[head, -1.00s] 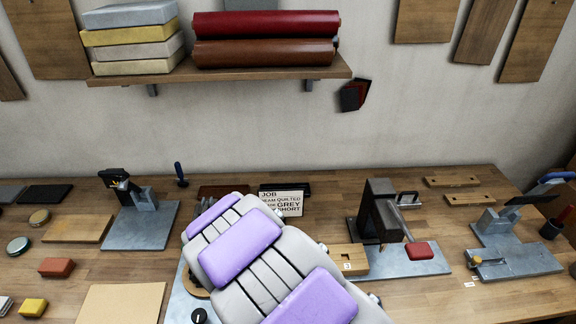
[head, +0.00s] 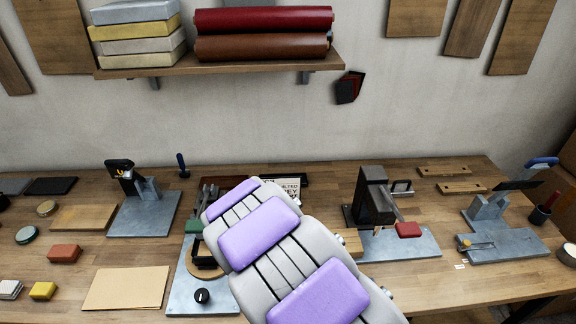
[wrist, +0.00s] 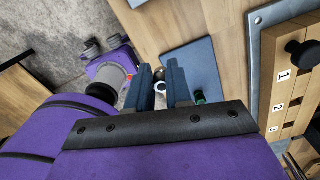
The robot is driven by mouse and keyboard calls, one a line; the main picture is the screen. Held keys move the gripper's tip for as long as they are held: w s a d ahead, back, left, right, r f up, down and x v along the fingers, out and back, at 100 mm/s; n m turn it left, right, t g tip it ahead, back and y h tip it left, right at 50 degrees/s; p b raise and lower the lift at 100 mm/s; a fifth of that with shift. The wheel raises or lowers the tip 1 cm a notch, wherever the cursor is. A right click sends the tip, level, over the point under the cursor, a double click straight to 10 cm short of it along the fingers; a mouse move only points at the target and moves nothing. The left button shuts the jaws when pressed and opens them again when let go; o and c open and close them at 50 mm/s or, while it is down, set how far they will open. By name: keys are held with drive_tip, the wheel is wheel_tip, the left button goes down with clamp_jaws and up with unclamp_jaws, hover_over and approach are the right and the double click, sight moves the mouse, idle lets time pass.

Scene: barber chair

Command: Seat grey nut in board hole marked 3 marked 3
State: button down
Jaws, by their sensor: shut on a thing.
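In the wrist view my gripper (wrist: 160,75) shows two dark blue fingers, shut on a small pale grey ring-shaped nut (wrist: 160,88) between them. The wooden board (wrist: 292,85) stands to the right in the wrist view, well apart from the fingers. Its labels 1, 2 and 3 run down it, with the 3 (wrist: 274,129) lowest. A black knob (wrist: 303,53) sits near the 1. The hole by the 3 is not clear. In the head view my purple and grey arm hides most of the board (head: 351,241), and I cannot make out the nut there.
A dark clamp stand (head: 374,195) with a red pad (head: 408,230) stands right of my arm. A metal plate with a black knob (head: 201,296) lies left of it. A tan sheet (head: 125,288) and small blocks lie at the left. A blue-grey plate (wrist: 200,65) lies beyond the fingers.

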drive_tip(key=w+d+r+n, duration=0.5)
drive_tip(key=w+d+n, duration=0.1)
drive_tip(key=d+n, duration=0.45)
drive_tip(key=w+d+r+n, duration=0.5)
drive_tip(key=w+d+n, duration=0.2)
drive_tip(key=d+n, duration=0.35)
drive_tip(key=s+d+f+m+p, duration=0.2)
drive_tip(key=s+d+f+m, duration=0.1)
drive_tip(key=s+f+m, duration=0.4)
drive_tip(key=shift+n, duration=0.7)
drive_tip(key=w, duration=0.4)
drive_tip(key=w+f+b, duration=0.1)
drive_tip(key=w, duration=0.9)
drive_tip(key=shift+w+d+f+b, duration=0.2)
drive_tip(key=shift+d+f+b, duration=0.05)
drive_tip(key=shift+d+b, duration=0.15)
wheel_tip(320, 180, down, 4)
drive_tip(key=shift+r+b, duration=0.2)
drive_tip(key=shift+b, duration=0.15)
drive_tip(key=shift+r, duration=0.1)
drive_tip(key=shift+f, duration=0.45)
